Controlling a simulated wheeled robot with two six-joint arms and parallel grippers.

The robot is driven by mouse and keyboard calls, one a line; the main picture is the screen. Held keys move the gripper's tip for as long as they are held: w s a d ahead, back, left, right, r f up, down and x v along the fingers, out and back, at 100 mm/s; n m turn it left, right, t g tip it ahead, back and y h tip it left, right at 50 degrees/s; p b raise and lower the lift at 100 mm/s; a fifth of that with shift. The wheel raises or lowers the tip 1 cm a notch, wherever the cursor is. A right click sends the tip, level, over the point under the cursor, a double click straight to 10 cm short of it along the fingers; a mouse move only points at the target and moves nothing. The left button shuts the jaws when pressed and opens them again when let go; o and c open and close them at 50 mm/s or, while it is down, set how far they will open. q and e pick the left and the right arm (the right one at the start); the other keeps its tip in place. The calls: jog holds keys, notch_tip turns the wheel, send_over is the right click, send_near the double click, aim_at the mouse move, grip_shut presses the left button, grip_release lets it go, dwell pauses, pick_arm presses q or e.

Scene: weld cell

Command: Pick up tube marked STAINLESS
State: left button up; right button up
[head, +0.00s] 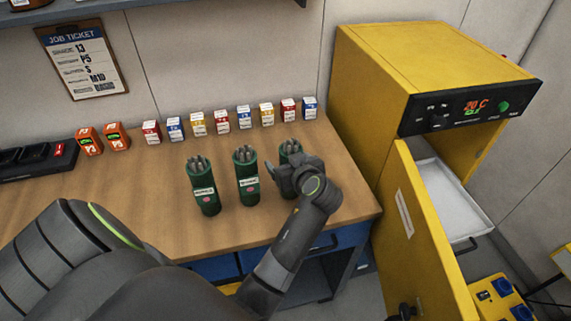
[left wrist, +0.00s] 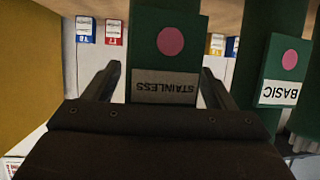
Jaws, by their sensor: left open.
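The tube marked STAINLESS (left wrist: 165,50) is green with a pink dot and a white label, which reads upside down in the left wrist view. In the head view it is the rightmost green tube (head: 290,148), upright on the bench with rods in its top, its lower part hidden by my gripper. My left gripper (head: 286,174) is open at this tube. In the left wrist view its fingers (left wrist: 160,88) stand on either side of the tube, around its label. I cannot tell whether they touch it. My right gripper is not in view.
The tube marked BASIC (head: 246,175) stands just left, and another green tube (head: 203,188) beyond it. Several small boxes (head: 222,121) line the back of the wooden bench (head: 150,215). A yellow oven (head: 375,75) with an open door (head: 418,235) stands at right.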

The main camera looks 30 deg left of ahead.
pick_arm(q)
jog(key=shift+s+d+r, duration=0.1)
jog(key=shift+d+r, duration=0.1)
jog(key=shift+d, duration=0.2)
jog(key=shift+s+d+r, duration=0.2)
jog(key=shift+d, duration=0.15)
jog(key=c, duration=0.7)
jog(key=shift+a+f, duration=0.1)
jog(key=shift+c, duration=2.5)
jog(key=c, duration=0.5)
grip_shut()
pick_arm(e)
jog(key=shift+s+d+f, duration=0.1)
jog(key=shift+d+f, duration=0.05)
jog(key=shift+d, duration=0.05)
pick_arm(q)
jog(key=shift+w+r, duration=0.1)
jog(key=shift+r, duration=0.1)
